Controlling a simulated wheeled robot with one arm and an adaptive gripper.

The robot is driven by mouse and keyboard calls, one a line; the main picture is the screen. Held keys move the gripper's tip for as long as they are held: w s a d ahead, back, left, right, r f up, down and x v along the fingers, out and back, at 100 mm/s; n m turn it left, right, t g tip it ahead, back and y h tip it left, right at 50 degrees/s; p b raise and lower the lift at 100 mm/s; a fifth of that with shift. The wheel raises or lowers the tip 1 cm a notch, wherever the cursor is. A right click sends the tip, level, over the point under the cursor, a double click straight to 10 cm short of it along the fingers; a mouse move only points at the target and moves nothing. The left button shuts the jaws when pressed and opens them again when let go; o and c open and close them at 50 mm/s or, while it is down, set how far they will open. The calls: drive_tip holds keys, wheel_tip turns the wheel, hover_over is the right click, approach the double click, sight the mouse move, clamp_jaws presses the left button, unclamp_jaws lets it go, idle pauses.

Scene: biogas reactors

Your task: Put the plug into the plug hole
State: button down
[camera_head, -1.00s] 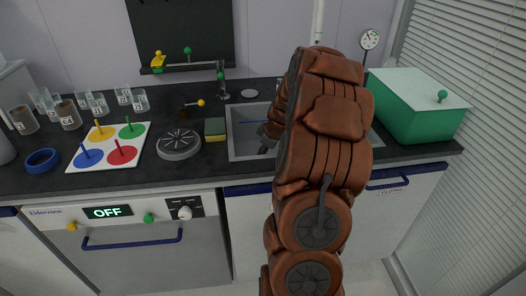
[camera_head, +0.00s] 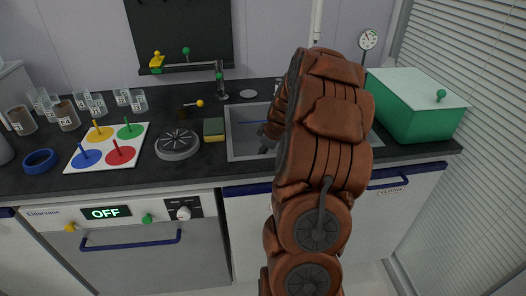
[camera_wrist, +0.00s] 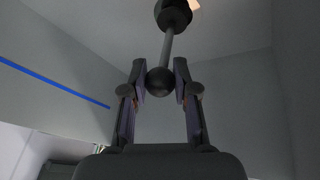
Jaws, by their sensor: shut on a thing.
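In the wrist view my gripper (camera_wrist: 160,76) is shut on the dark ball end of the plug (camera_wrist: 167,45). A thin grey rod runs from the ball to a wider dark body at the top of the picture. The plug is inside the grey sink, whose walls fill the wrist view. In the head view the sink (camera_head: 244,143) is partly hidden behind my arm, and the plug does not show there. I cannot make out the plug hole; a small bright patch shows beside the plug's dark body in the wrist view.
A green box with a pale lid (camera_head: 413,112) stands right of the sink. A yellow-green sponge (camera_head: 214,130), a round grey disc (camera_head: 178,145) and a peg board (camera_head: 108,147) lie to its left. A tap (camera_head: 221,85) stands behind. Several glasses are at far left.

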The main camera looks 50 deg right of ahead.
drive_tip(key=shift+s+a+f+b, duration=0.15)
drive_tip(key=shift+a+f+b, duration=0.1)
drive_tip(key=shift+f, duration=0.25)
drive_tip(key=shift+s+a+f+b, duration=0.1)
drive_tip(key=shift+a+f, duration=0.1)
drive_tip(key=shift+f, duration=0.25)
drive_tip(key=c, duration=0.8)
unclamp_jaws()
drive_tip(key=r, duration=1.1)
drive_tip(key=shift+w+d, duration=0.2)
drive_tip(key=shift+d, duration=0.2)
